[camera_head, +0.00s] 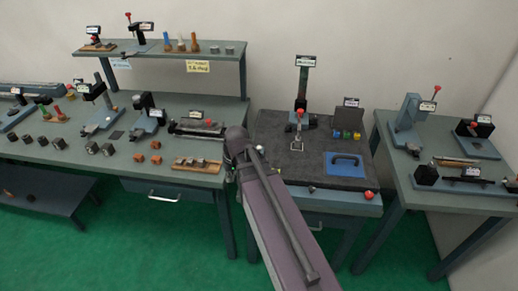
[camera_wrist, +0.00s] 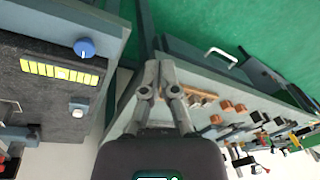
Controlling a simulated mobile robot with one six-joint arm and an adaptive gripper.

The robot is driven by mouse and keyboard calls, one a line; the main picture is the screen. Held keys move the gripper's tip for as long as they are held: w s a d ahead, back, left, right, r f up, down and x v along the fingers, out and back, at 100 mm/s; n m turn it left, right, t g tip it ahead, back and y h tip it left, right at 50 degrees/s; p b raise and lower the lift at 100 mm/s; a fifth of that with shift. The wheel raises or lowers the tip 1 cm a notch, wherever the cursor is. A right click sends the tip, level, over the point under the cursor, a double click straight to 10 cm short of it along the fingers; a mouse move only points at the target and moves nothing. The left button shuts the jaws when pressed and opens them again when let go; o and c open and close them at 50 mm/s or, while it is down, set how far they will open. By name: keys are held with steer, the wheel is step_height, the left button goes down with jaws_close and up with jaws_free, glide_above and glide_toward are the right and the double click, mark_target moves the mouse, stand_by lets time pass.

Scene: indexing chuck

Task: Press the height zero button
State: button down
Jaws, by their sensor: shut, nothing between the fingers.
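No button marked height zero can be made out. My arm hides part of the bench front.
The left bench (camera_head: 85,165) holds several fixtures and copper cubes (camera_head: 154,144). The right bench (camera_head: 440,201) holds more fixtures. The green floor (camera_head: 130,255) is open in front.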

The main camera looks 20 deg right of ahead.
steer(key=w+d+m+t+y+b, duration=0.1)
steer(key=w+d+t+y+b, duration=0.15)
steer(key=w+d, duration=0.8)
step_height(320, 180, up, 2)
steer(key=m+t, duration=0.1)
steer(key=t, duration=0.3)
glide_above(260, 148)
steer(key=shift+w+r+y, duration=0.15)
steer(key=shift+w+y, duration=0.05)
steer(key=shift+y, duration=0.15)
steer(key=shift+f+b, duration=0.2)
steer(key=shift+b, duration=0.1)
step_height(260, 148, down, 8)
steer(key=b, duration=0.8)
steer(key=shift+f, duration=0.2)
steer(key=shift+s+f+b, duration=0.1)
steer(key=shift+f+b, duration=0.8)
steer(key=shift+b, duration=0.25)
stand_by(0.8)
steer(key=shift+r, duration=0.1)
stand_by(0.4)
steer(key=shift+r+p, duration=0.85)
steer(key=shift+p, duration=0.1)
